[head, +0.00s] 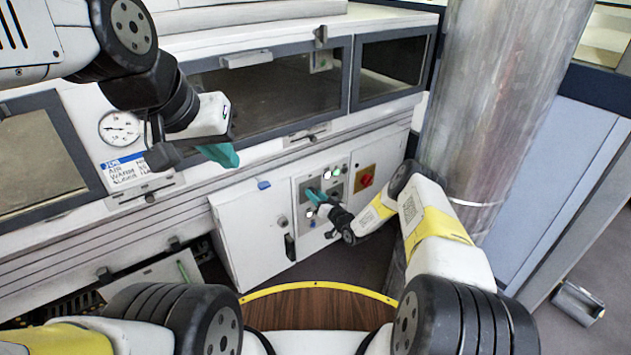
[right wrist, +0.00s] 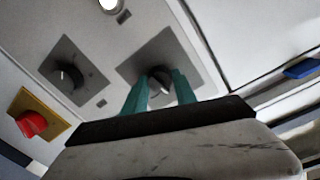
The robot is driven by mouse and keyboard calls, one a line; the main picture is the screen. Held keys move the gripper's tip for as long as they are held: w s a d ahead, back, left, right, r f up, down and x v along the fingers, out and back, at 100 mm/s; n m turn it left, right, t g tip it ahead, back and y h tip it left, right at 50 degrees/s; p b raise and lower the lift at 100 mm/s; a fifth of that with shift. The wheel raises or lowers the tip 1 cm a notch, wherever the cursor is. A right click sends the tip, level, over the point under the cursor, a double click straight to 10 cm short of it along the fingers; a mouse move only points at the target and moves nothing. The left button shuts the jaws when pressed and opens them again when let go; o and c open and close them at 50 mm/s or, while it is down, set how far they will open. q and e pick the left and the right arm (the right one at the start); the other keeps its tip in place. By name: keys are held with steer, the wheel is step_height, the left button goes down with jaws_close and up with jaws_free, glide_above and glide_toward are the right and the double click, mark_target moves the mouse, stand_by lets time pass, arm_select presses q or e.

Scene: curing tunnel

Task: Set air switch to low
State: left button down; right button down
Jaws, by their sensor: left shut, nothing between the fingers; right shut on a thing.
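The control panel (head: 322,180) on the white cabinet front carries rotary switches and small lamps. My right gripper (head: 314,195) reaches the panel's left part. In the right wrist view its teal fingers (right wrist: 160,92) are shut on a dark and silver rotary knob (right wrist: 160,77) on a grey square plate (right wrist: 140,67). The knob's pointer and label are hidden or too small to read, so I cannot tell its setting. A second black rotary knob (right wrist: 66,75) sits on its own plate beside it. My left gripper (head: 222,155) is shut and empty, held before the machine front.
A red knob on a yellow plate (head: 366,180) sits at the panel's right. A round gauge (head: 120,128) and a blue-headed sign (head: 124,165) are at left. A large metal column (head: 495,100) stands close right of my right arm.

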steer(key=shift+m, duration=0.8)
steer(key=c, duration=1)
jaws_free()
steer(key=v, duration=0.7)
steer(key=shift+s+d, duration=0.3)
steer(key=shift+r, duration=0.15)
